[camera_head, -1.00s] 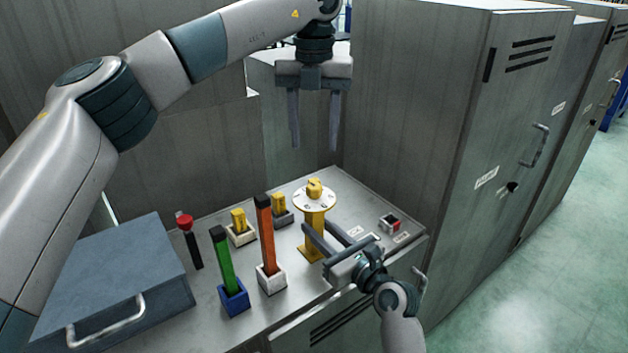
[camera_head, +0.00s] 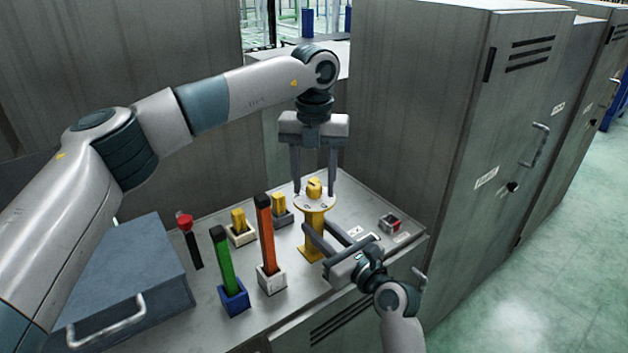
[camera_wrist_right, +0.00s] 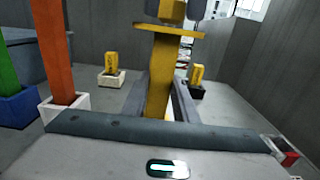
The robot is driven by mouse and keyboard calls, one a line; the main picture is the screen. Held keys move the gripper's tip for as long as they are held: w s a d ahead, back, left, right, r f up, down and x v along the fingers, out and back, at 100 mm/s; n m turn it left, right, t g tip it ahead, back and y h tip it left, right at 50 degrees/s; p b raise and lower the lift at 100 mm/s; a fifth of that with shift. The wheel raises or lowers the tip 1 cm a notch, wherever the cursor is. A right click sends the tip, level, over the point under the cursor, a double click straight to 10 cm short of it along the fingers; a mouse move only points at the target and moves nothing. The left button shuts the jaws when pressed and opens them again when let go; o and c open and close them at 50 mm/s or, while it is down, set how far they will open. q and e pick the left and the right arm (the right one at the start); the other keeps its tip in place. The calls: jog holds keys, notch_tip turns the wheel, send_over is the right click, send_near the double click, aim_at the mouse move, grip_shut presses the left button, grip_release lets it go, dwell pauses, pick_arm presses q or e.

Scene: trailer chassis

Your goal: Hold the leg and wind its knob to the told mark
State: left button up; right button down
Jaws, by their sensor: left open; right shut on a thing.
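The yellow leg (camera_head: 313,232) stands upright on the metal bench top, with a pale marked disc (camera_head: 301,201) and a yellow knob (camera_head: 314,187) on top. My right gripper (camera_head: 312,236) is shut on the leg's post from the front right. In the right wrist view the post (camera_wrist_right: 160,80) stands between its two fingers. My left gripper (camera_head: 315,190) points straight down with its fingers open, one on either side of the knob. I cannot tell whether they touch it. The marks on the disc are too small to read.
An orange bar in a white holder (camera_head: 272,281) and a green bar in a blue holder (camera_head: 234,298) stand left of the leg. Yellow blocks (camera_head: 238,219) sit behind. A red-topped post (camera_head: 187,225), a blue-grey box (camera_head: 125,270) and a small red-buttoned box (camera_head: 389,222) flank them.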

pick_arm(q)
jog(key=shift+c, duration=0.5)
jog(key=c, duration=1)
jog(key=shift+o, duration=0.2)
